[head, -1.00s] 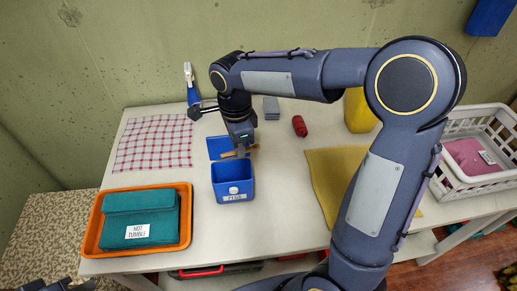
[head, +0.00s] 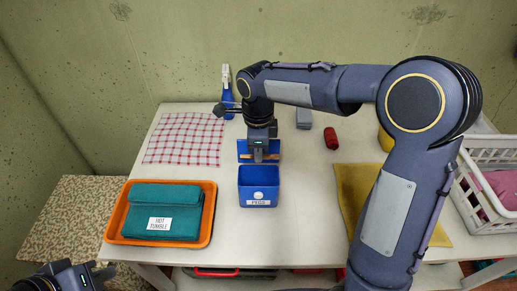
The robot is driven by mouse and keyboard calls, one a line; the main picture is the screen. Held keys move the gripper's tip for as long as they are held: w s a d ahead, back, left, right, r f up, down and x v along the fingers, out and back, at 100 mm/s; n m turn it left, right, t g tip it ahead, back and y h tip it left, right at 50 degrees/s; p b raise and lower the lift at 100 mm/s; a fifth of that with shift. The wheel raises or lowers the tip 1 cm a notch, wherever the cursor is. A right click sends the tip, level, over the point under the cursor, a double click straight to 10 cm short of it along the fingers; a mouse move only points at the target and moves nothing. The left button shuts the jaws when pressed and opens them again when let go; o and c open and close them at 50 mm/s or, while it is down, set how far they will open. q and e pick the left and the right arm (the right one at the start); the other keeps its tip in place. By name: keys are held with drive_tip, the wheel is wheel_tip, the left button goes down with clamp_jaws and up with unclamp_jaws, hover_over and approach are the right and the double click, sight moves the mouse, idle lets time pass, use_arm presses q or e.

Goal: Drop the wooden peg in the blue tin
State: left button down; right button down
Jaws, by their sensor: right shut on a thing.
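The blue tin (head: 258,188) stands open on the white table, with a label reading PEGS on its front. Its lid (head: 243,147) is raised at the back. My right gripper (head: 259,157) points down over the back of the tin, in front of the lid. It is shut on the wooden peg (head: 246,156), a small brown piece lying crosswise and partly hidden by the fingers. My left gripper (head: 98,270) is at the bottom left corner, cut off by the frame edge, away from the tin; its jaw opening is unclear.
An orange tray (head: 113,229) with a teal folded case (head: 160,200) is left of the tin. A checked cloth (head: 185,140), blue spray bottle (head: 228,100), grey block (head: 304,118) and red can (head: 331,138) lie behind. A yellow cloth (head: 355,190) and white basket (head: 475,200) are right.

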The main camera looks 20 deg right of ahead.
drive_tip(key=shift+a+f+b, duration=0.15)
drive_tip(key=shift+f+b, duration=0.75)
drive_tip(key=shift+f, duration=0.55)
drive_tip(key=c, duration=1.4)
unclamp_jaws()
drive_tip(key=shift+o, duration=0.2)
wheel_tip(320, 180, up, 8)
drive_tip(key=shift+f, duration=0.1)
